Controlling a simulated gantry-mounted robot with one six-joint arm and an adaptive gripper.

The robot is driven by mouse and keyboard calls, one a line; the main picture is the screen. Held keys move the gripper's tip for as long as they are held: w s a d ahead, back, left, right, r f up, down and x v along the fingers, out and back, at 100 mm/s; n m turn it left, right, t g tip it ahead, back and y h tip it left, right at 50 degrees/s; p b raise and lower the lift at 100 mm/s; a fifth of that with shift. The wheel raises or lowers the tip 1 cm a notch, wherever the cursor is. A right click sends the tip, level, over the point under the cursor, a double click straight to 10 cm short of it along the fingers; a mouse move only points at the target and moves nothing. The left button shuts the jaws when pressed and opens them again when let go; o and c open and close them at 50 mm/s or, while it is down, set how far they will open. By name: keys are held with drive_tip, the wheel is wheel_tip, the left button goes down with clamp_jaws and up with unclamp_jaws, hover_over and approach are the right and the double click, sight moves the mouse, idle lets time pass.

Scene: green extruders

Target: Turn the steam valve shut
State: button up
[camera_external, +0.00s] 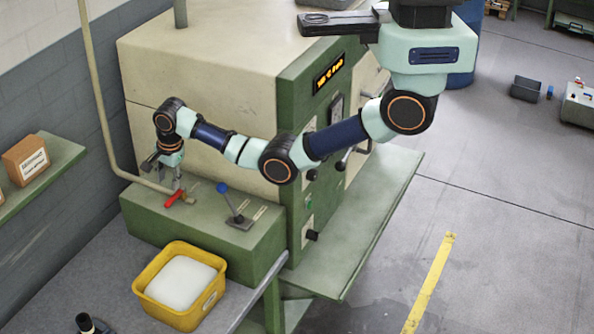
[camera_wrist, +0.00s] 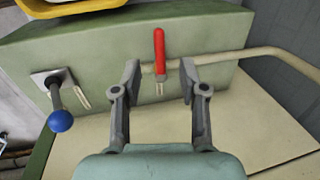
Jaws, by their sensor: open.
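The steam valve has a red lever handle (camera_external: 174,199) on a beige pipe (camera_external: 107,140) that runs over the top of a green ledge. In the wrist view the red handle (camera_wrist: 159,50) points up the picture, across the line of the pipe (camera_wrist: 233,58). My gripper (camera_wrist: 160,72) is open, with one finger on each side of the handle's lower end. I cannot tell whether either finger touches it. In the external view my gripper (camera_external: 168,178) hangs just above and behind the handle, and its fingertips are hard to make out.
A blue-knobbed lever (camera_external: 234,205) stands right of the valve and also shows in the wrist view (camera_wrist: 60,110). A yellow bin (camera_external: 180,317) with white contents is in front of the ledge. The machine's beige housing (camera_external: 215,75) rises behind. A shelf with boxes (camera_external: 25,158) is at left.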

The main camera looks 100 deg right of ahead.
drive_tip(key=r, duration=0.4)
drive_tip(key=shift+s+a, duration=0.25)
drive_tip(key=shift+s, duration=0.1)
